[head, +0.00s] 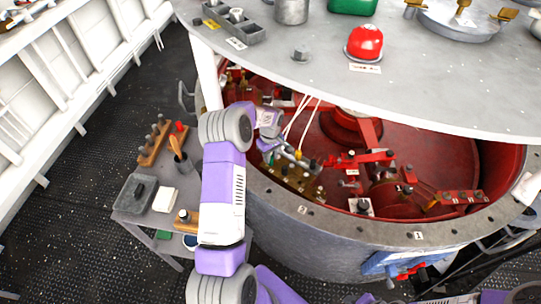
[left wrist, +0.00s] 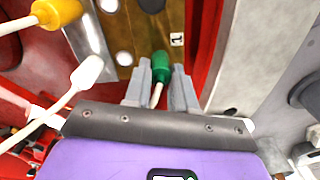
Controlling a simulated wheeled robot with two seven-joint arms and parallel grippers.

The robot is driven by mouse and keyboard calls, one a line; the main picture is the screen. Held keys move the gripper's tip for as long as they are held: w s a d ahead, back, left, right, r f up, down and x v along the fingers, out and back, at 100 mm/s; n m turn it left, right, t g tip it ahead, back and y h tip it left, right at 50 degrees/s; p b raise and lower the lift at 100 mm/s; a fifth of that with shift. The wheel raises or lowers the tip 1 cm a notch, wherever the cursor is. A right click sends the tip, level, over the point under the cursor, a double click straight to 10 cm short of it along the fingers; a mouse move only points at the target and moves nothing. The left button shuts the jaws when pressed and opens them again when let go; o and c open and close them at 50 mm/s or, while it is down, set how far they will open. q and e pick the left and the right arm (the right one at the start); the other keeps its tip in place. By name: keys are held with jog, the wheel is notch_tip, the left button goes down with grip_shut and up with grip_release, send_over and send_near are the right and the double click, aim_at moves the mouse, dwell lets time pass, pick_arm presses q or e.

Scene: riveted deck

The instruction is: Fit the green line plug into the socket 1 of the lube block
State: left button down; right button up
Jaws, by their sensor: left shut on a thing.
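The green line plug (left wrist: 160,66) is between the fingertips of my left gripper (left wrist: 160,84), which is shut on it, with its pale line trailing back between the fingers. The brass lube block (left wrist: 128,82) lies behind the plug in the left wrist view, with bright round sockets and a "1" label (left wrist: 177,40) just right of the plug's tip. No open socket shows beside that label; I cannot tell whether the tip touches or enters the block. In the head view my left gripper (head: 274,148) reaches over the lube block (head: 291,181) inside the red well. My right gripper is not seen.
A yellow plug (left wrist: 57,12) and a white plug (left wrist: 88,70) on pale lines are left of my gripper. Red linkages (head: 365,158) crowd the well to the right. The grey deck edge (head: 400,120) overhangs the back. A small side table (head: 135,205) stands left.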

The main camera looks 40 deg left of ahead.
pick_arm(q)
jog(key=shift+f, duration=0.2)
jog(key=c, duration=0.8)
grip_release()
jog(key=shift+c, duration=0.2)
notch_tip(320, 180, up, 8)
jog(key=shift+f, duration=0.2)
